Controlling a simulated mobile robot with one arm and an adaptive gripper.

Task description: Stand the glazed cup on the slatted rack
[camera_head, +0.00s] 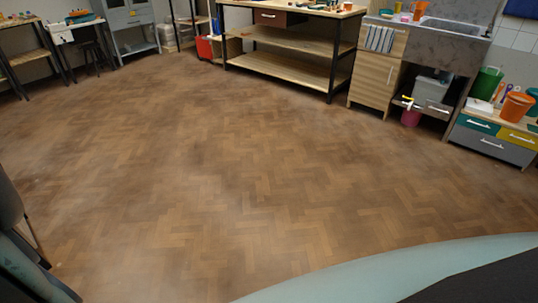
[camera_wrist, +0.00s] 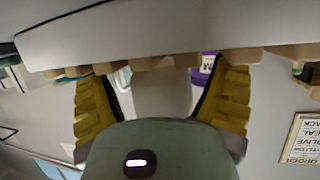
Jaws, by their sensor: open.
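My gripper (camera_wrist: 160,88) shows in the wrist view with its two yellow-padded fingers spread apart. Nothing is clearly held between them. A pale surface with a row of light wooden pieces along its edge (camera_wrist: 150,62) crosses the top of the wrist view; I cannot tell whether it is the slatted rack. I cannot make out the glazed cup for certain in either view. Small orange vessels (camera_head: 419,10) stand far off by the sink in the head view, too small to identify. My gripper is not visible in the head view.
A wide herringbone wood floor (camera_head: 200,160) lies clear. At the back stand a shelved workbench (camera_head: 290,45), a wooden cabinet (camera_head: 375,80) and a grey sink (camera_head: 450,32). A drawer unit (camera_head: 490,145) bearing an orange pot (camera_head: 516,107) is at right. A purple item (camera_wrist: 208,62) shows beyond the fingers.

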